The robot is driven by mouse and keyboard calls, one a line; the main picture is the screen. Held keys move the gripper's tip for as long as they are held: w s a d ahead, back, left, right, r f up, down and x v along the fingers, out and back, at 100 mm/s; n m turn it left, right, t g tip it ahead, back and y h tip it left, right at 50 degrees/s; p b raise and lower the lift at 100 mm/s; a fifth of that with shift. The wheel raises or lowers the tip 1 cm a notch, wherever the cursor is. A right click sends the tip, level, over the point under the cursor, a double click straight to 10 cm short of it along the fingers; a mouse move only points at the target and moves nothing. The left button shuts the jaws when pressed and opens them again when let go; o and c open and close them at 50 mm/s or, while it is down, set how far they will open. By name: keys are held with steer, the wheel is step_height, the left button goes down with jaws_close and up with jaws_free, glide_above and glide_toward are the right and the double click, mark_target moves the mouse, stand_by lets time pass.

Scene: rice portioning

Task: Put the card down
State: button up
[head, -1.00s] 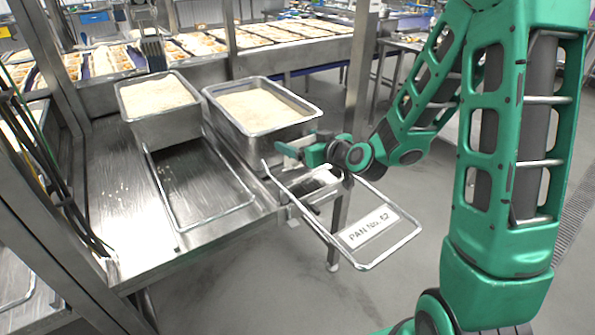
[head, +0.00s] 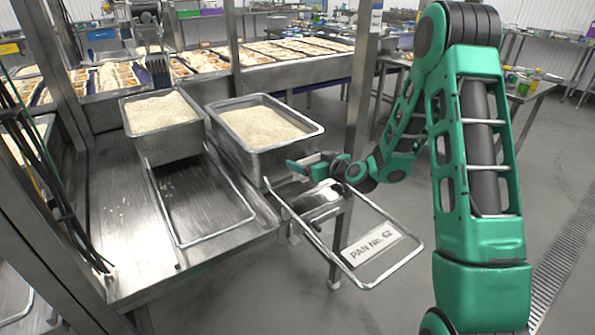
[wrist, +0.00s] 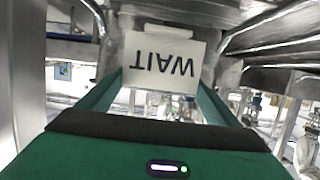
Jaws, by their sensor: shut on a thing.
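A white card (wrist: 165,56) with the word WAIT, upside down in the wrist view, spans the space between the two green fingers. My gripper (wrist: 160,88) is shut on it. In the head view my gripper (head: 300,167) is by the front right corner of the right-hand rice pan (head: 262,150), above the wire rail frame. I cannot make out the card in the head view. Behind the card in the wrist view is a grey metal surface, close by; I cannot tell whether the card touches it.
A wire rail frame (head: 408,262) with a PAN No. 62 label (head: 373,246) juts out past the counter edge. A second rice pan (head: 160,145) stands to the left, behind an empty wire rail frame (head: 215,240).

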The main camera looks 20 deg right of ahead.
steer(key=shift+f, duration=1.55)
steer(key=shift+f, duration=0.1)
steer(key=o, duration=0.9)
